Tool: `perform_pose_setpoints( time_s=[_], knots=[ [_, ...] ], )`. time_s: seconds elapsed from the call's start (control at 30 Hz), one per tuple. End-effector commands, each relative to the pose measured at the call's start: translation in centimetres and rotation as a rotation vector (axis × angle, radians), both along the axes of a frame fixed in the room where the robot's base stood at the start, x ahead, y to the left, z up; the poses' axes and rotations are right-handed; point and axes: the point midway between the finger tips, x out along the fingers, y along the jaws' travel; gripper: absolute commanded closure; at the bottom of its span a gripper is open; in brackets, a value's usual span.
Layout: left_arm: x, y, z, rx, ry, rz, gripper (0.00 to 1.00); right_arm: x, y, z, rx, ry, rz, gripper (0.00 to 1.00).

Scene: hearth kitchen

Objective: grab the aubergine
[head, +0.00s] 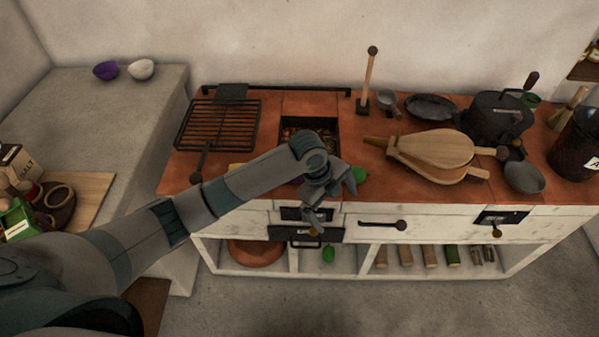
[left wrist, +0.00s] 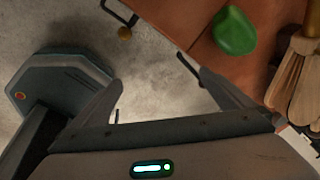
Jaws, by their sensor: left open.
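I cannot make out an aubergine for certain in either view. A dark purple patch shows at the edge of my left forearm over the counter in the head view, mostly hidden, and I cannot tell what it is. My left gripper (head: 332,207) is open and empty at the counter's front edge, above the drawer fronts. A green rounded vegetable (head: 359,174) lies on the counter just beyond it. It also shows in the left wrist view (left wrist: 235,31), beyond the fingers and apart from them. My right gripper is not in view.
The red-brown counter (head: 395,190) holds a grill rack (head: 218,124), a fire pit (head: 310,123), wooden bellows (head: 436,151) and a black pot (head: 494,119). Drawer handles (head: 383,224) stick out in front.

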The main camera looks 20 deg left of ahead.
Motion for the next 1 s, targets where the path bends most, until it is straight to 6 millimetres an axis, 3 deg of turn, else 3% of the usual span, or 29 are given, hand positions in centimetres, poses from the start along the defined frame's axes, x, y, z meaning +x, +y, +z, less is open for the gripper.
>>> perform_pose_setpoints(
  time_s=[0.4,0.6,0.8,1.0],
  knots=[
    [6.5,6.9,9.6,0.232,-0.023,-0.455,0.00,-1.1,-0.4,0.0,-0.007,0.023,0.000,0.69],
    [8.4,10.6,14.4,0.310,-0.002,-0.615,0.00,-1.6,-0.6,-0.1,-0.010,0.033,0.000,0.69],
    [9.1,12.4,16.7,0.338,0.014,-0.686,0.00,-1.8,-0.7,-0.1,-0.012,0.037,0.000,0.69],
    [9.1,12.6,16.9,0.340,0.017,-0.697,0.00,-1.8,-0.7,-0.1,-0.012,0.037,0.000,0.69]
  ],
)
